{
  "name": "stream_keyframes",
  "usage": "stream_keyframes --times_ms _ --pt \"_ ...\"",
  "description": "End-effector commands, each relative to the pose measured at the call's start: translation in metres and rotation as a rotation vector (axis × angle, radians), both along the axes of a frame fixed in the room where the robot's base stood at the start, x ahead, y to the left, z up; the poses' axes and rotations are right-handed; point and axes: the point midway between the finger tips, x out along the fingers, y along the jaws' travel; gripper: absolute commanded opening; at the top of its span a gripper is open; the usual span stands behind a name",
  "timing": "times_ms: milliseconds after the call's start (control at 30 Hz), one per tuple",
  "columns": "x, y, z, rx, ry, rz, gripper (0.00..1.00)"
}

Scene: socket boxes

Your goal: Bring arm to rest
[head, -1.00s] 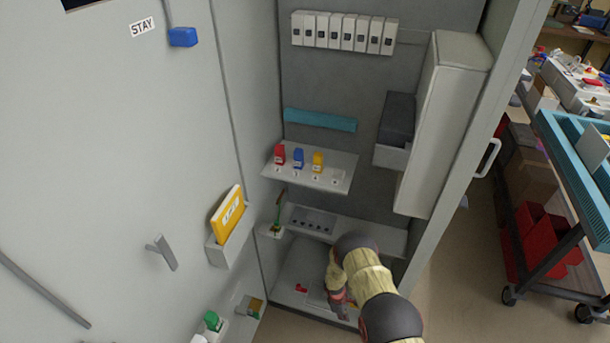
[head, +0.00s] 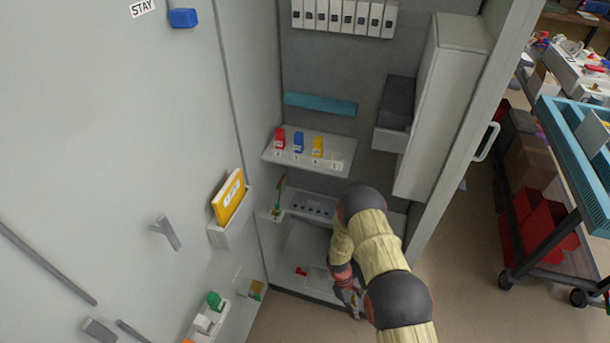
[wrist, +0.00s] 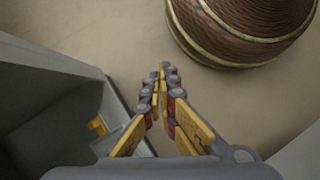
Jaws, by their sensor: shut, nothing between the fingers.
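My gripper (head: 352,302) is low at the front edge of the cabinet in the head view, pointing down, with my arm partly hiding it. In the wrist view my gripper (wrist: 162,72) has its fingers together with nothing between them. It is above the beige floor (wrist: 125,45), apart from any object.
A shelf (head: 340,158) holds red, blue and yellow blocks. A lower shelf (head: 320,218) has a row of holes. A red piece (head: 301,271) lies on the cabinet bottom. A yellow binder (head: 229,197) sits in a left wall holder. A cart (head: 560,190) stands at right; floor between is clear.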

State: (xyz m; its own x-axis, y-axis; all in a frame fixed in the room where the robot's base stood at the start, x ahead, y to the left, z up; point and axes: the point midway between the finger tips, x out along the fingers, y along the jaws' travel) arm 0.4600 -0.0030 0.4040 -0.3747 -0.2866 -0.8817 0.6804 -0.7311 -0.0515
Motion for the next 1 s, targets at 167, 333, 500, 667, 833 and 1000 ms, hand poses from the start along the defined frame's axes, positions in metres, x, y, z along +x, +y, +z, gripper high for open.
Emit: stream_keyframes --times_ms 167,333,500,667,833,1000 --pt "0.012 0.003 0.089 -0.025 -0.034 -0.12 0.0" --pt "0.016 0.005 0.17 -0.038 -0.074 -0.227 0.0" --pt "0.013 0.008 0.247 -0.037 -0.122 -0.32 0.0" --pt "0.003 0.009 0.314 -0.026 -0.171 -0.4 0.0" --pt "-0.012 0.01 0.38 -0.007 -0.231 -0.478 0.0" --pt "-0.034 0.011 0.439 0.022 -0.294 -0.547 0.0"
